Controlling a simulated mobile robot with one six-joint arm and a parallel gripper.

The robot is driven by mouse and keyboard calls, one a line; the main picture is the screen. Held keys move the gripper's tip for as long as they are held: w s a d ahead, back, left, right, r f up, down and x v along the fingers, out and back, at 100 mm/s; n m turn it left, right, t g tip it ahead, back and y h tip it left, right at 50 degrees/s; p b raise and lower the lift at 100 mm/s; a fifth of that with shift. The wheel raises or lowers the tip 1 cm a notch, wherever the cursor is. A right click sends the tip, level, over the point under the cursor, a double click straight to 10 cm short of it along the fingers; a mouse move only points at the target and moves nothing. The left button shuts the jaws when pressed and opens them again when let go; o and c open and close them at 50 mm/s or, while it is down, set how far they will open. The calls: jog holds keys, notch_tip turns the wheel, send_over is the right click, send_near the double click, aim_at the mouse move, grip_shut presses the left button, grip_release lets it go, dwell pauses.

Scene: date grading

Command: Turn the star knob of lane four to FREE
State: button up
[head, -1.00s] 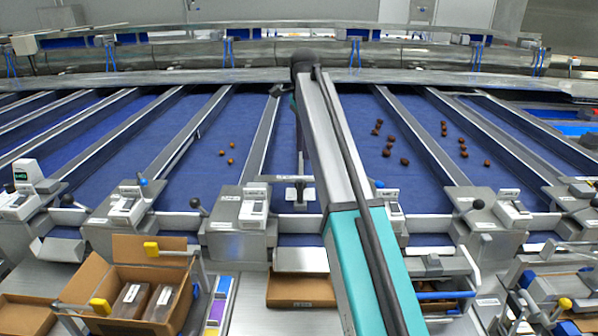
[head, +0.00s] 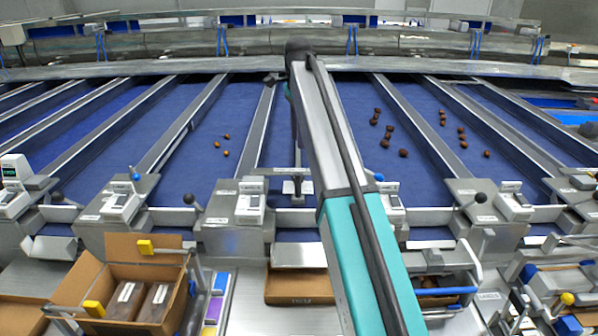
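A row of grey control boxes stands along the near ends of the blue lanes in the head view. Small blue knobs sit on a left box (head: 135,174) and beside my arm (head: 379,177). Black ball levers stand at other boxes, at the left (head: 188,198), far left (head: 57,197) and right (head: 480,198). I cannot tell which is the star knob of lane four; lane numbers and FREE marks are too small to read. My gripper (head: 297,187) hangs over the near end of the middle lane, right of a control box (head: 250,204). Its fingers are too small to read.
Dates lie on the middle-left lane (head: 226,154) and on lanes at the right (head: 403,153). An open carton (head: 88,290) with packs stands at the front left. A flat carton (head: 300,285) lies below the gripper. My teal arm link hides part of the right-centre lane.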

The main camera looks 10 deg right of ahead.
jog(key=shift+f+p, duration=1.95)
jog(key=shift+f, duration=4.7)
jog(key=c, duration=0.8)
jog(key=shift+o, duration=0.2)
